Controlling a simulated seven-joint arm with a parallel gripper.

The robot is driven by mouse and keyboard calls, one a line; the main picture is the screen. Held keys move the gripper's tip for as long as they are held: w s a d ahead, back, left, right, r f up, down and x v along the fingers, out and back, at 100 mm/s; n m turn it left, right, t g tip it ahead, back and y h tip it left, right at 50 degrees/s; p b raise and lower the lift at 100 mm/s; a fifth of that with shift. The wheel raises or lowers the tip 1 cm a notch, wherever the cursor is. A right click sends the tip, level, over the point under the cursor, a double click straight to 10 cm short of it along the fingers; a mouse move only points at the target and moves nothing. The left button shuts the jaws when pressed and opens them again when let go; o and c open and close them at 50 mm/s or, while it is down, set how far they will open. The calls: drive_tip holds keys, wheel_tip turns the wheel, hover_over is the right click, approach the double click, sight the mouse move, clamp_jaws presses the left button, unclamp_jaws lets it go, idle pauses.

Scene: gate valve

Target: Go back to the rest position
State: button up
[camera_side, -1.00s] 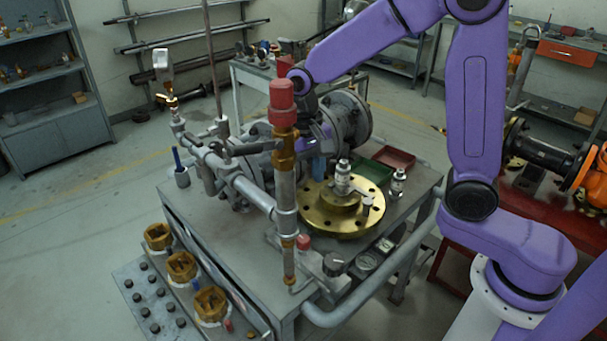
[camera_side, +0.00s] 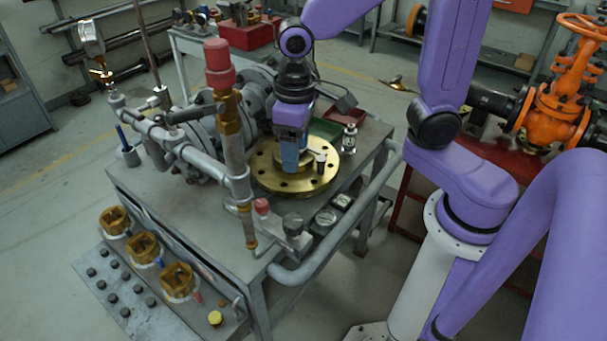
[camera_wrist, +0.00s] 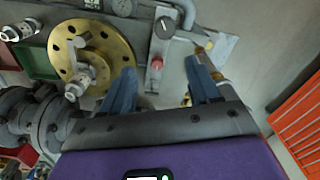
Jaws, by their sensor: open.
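My gripper (camera_side: 291,172) points down over the brass flange (camera_side: 268,178) on the grey workbench (camera_side: 150,205) in the side view. Its two blue fingers hide part of the flange and most of the small fitting at its centre. In the wrist view my gripper (camera_wrist: 162,74) is open, with its fingers well apart and nothing held between them. There the brass flange (camera_wrist: 119,45) lies to the left of the fingers, and a silver fitting (camera_wrist: 78,80) shows on it. I cannot tell the exact height of the fingertips above the flange.
An upright pipe with a red cap (camera_side: 219,62) stands left of my gripper. Gauges (camera_side: 325,217) sit at the bench front. A green tray (camera_side: 324,129) and a silver fitting (camera_side: 350,139) are behind the flange. An orange valve (camera_side: 560,100) stands at the right.

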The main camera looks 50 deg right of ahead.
drive_tip(key=s+d+n, duration=0.3)
drive_tip(key=s+n, duration=0.1)
drive_tip(key=s, duration=0.3)
drive_tip(key=s+d+n, duration=0.3)
drive_tip(key=s+n, duration=0.1)
drive_tip(key=s, duration=0.4)
